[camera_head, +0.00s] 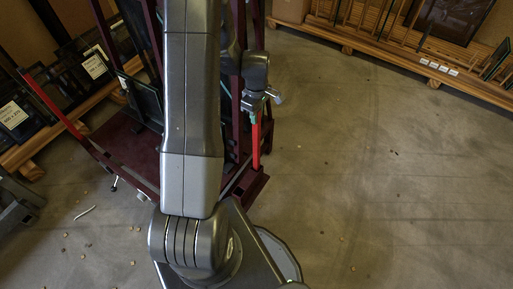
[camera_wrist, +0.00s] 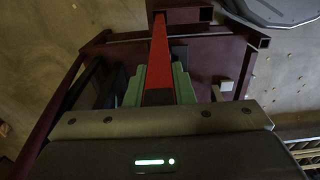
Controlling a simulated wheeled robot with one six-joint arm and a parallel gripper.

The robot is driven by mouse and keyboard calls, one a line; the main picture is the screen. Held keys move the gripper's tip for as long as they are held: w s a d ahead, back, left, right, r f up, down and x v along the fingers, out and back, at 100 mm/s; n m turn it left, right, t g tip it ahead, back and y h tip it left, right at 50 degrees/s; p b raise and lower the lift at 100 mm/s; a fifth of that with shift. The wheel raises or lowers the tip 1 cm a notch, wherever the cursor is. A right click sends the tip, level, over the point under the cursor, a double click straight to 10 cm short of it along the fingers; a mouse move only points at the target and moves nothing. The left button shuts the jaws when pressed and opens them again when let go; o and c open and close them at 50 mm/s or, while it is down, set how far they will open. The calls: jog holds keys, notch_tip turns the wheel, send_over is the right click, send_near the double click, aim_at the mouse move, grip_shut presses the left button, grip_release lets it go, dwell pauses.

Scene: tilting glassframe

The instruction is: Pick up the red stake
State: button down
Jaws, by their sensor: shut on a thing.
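The red stake (camera_head: 256,147) stands roughly upright at the right corner of the dark red frame (camera_head: 250,186). Its lower end meets the frame's corner; I cannot tell whether it sits inside a socket there. My gripper (camera_head: 256,116) is at its upper part, shut on it. In the wrist view the red stake (camera_wrist: 160,55) runs away between the green fingers of my gripper (camera_wrist: 159,84), one on each side. The stake's near end is hidden by the gripper body.
A second red stake (camera_head: 54,104) leans at the frame's left side. Dark panes (camera_head: 142,101) stand on the frame. Wooden racks with panes (camera_head: 425,62) line the back right, and more stand at left. The concrete floor (camera_head: 390,190) at right is free apart from small bits.

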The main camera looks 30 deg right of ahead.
jog(key=shift+r, duration=0.1)
notch_tip(320, 180, up, 18)
jog(key=p, duration=0.1)
jog(key=shift+p, duration=0.4)
dwell(0.5)
